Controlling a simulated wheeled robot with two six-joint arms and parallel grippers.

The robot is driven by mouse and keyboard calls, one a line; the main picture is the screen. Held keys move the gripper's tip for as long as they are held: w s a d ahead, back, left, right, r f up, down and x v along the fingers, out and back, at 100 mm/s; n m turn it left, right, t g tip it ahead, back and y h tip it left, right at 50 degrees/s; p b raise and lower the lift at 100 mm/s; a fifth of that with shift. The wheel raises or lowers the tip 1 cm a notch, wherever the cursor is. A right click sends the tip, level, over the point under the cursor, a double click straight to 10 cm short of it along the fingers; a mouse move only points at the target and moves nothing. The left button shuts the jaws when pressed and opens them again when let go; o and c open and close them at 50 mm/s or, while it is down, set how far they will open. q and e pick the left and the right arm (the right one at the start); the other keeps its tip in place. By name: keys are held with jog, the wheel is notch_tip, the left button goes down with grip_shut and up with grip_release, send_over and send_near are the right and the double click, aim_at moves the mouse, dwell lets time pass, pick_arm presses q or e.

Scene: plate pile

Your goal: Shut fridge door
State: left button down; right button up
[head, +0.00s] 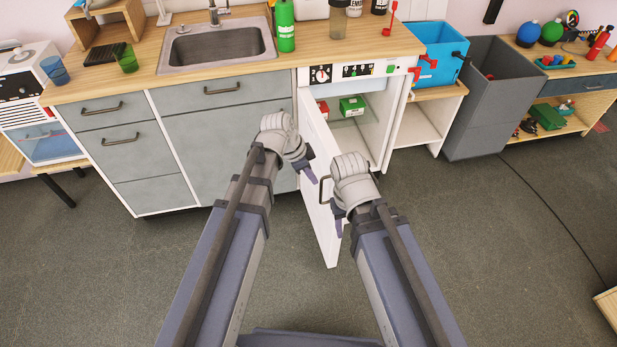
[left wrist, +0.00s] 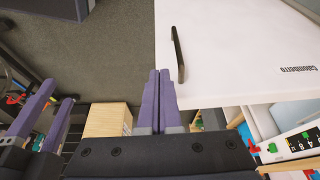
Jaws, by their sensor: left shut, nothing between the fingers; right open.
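The white fridge door (head: 318,150) stands open, swung out toward me from the white fridge (head: 385,125) under the counter. In the left wrist view the door (left wrist: 240,45) fills the upper right, with its dark handle (left wrist: 178,55) near its edge. The handle (head: 324,190) also shows in the head view. My left gripper (head: 309,175) is on the left side of the door, fingers together and empty; its tips (left wrist: 158,72) are near the handle, and contact cannot be told. My right gripper (head: 339,228) is open and empty near the door's free edge and partly covers it.
Inside the fridge are a green box (head: 352,105) and a red box (head: 322,108). Grey cabinets (head: 225,145) with a sink (head: 218,45) stand left. A grey bin (head: 490,95) and a blue crate (head: 435,50) stand right. The floor around the door is clear.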

pick_arm(q)
jog(key=w+d+f+b, duration=0.2)
jog(key=d+f, duration=0.1)
jog(key=d, duration=0.2)
jog(key=shift+f+b, duration=0.4)
jog(key=shift+d, duration=0.2)
